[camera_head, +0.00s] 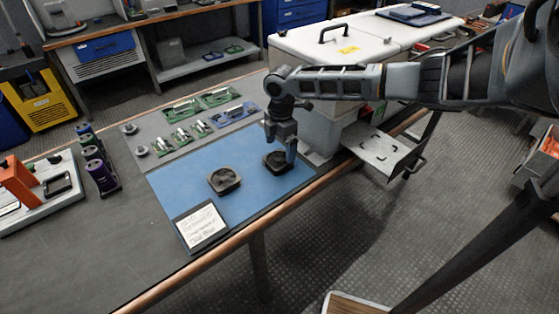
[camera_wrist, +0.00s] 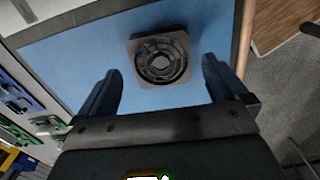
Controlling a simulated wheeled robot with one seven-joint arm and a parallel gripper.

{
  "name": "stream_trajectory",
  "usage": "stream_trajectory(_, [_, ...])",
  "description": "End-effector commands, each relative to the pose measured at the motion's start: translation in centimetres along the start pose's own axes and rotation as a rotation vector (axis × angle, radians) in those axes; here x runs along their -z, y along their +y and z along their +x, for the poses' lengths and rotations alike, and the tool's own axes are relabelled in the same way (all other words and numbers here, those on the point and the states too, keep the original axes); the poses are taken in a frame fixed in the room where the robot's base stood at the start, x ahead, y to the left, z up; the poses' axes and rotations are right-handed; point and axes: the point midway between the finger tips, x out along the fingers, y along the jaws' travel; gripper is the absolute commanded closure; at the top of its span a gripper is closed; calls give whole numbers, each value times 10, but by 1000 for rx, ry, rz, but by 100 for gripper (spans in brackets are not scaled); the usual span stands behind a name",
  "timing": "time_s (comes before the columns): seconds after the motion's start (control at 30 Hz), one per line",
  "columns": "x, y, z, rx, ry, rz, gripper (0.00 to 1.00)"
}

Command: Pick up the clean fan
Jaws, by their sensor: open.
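Two dark square fans lie flat on a blue mat (camera_head: 180,185). The left fan (camera_head: 224,180) lies in the open, apart from my gripper. The right fan (camera_head: 277,162) is close below my gripper (camera_head: 281,146) and partly covered by it. In the wrist view one fan (camera_wrist: 158,56) lies on the mat ahead of my gripper (camera_wrist: 160,82), between the lines of its fingers. The fingers are spread, with nothing between them. I cannot tell from these frames which fan is clean.
A written card (camera_head: 201,227) lies at the mat's near corner. Green circuit boards (camera_head: 182,109) lie behind the mat. Purple-green cylinders (camera_head: 98,170) stand to the left. A white-lidded cabinet (camera_head: 345,45) stands beyond my gripper. The table's copper-coloured edge (camera_head: 225,247) runs along the near side.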

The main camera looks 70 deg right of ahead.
Motion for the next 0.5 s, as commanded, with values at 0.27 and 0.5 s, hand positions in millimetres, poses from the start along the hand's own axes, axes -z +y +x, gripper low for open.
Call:
stream_trajectory(0.27, [2,0,38,2,1,0,0])
stream_trajectory(0.5, [1,0,44,-2,0,-2,0])
